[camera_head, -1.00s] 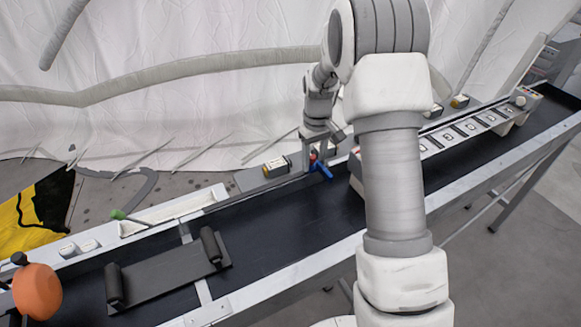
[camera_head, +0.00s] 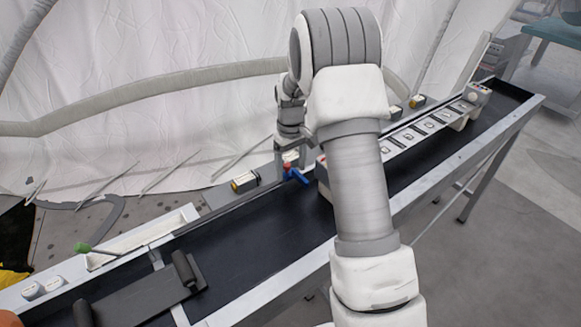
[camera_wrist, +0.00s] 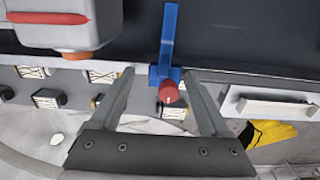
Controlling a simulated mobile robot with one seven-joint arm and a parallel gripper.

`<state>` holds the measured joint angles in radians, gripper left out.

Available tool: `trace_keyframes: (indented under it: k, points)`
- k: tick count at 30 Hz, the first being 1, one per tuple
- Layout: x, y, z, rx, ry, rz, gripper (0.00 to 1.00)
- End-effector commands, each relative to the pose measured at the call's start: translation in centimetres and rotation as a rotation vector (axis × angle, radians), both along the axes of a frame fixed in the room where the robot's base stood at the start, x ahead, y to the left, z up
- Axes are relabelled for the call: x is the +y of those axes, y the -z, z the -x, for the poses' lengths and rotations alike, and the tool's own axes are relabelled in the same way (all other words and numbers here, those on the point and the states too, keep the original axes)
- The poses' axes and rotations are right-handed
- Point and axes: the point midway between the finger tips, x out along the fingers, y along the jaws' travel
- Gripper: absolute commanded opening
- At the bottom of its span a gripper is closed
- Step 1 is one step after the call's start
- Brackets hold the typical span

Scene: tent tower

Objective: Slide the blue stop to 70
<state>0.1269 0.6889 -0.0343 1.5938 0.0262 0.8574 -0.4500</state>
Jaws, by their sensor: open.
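The blue stop (camera_head: 298,176) sits on the far rail of the black conveyor, its blue arm reaching over the belt. In the wrist view the blue stop (camera_wrist: 168,45) has a red knob (camera_wrist: 169,93) on its near end. My gripper (camera_head: 291,153) is at the stop in the head view, partly hidden by my own arm. In the wrist view my gripper (camera_wrist: 158,76) is open, with one finger on each side of the stop's knob end. The left finger stands clear; the right finger is very close to the blue body, and I cannot tell whether it touches. No 70 mark is readable.
A pale panel with several labelled tiles (camera_head: 410,138) runs above the belt to the right. A small black-and-yellow block (camera_head: 245,182) lies left of the stop by the rail. A dark plate with rollers (camera_head: 150,290) lies on the belt's near left. The belt (camera_head: 255,230) between is clear.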

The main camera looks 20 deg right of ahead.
Motion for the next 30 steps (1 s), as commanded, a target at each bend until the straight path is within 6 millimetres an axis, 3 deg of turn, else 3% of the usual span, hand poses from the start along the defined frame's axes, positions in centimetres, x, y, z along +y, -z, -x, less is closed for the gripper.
trace_keyframes:
  k: [5,8,21,30]
  points:
    - [0.1,-0.5,0.0,-0.001,0.0,-0.001,0.8]
    - [0.1,-1.8,-0.1,-0.003,0.0,-0.001,0.8]
    - [0.0,-12.2,0.0,-0.005,0.001,0.001,0.8]
    - [0.0,-16.8,0.0,-0.001,0.001,0.001,0.8]
